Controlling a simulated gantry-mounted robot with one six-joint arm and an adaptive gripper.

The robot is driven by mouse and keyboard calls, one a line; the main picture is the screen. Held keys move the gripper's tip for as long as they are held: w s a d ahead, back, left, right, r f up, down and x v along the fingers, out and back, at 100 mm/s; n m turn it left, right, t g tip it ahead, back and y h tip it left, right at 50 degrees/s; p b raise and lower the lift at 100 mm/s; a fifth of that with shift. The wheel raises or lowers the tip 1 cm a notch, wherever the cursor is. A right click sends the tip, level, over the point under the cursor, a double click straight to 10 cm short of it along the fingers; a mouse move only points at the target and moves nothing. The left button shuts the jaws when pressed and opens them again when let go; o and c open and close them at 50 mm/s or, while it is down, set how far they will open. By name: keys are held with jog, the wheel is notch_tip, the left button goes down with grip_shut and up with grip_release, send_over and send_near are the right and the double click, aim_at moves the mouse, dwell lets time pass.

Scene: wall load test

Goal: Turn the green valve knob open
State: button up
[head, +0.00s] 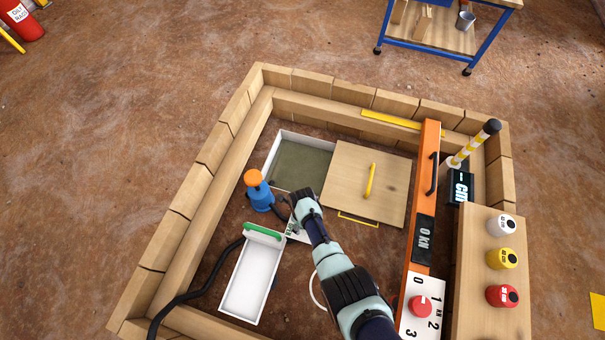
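My arm reaches in from the lower right, and my gripper (284,213) is low in the timber-framed pit, just right of a blue cylinder with an orange cap (254,179). The gripper is small and partly hidden by my wrist, so its opening and any contact do not show. A small white plate (300,236) lies just below it, partly covered by my arm, with a hint of green on it. A green bar (263,231) spans the top end of a white tray. I cannot tell which green part is the valve knob or how it is turned.
The white tray (250,280) and a black hose (190,295) lie left. Timber walls (200,185) surround the pit.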

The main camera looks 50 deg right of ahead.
jog(key=shift+r, duration=0.1)
notch_tip(320, 180, up, 12)
dwell(0.5)
dwell(0.5)
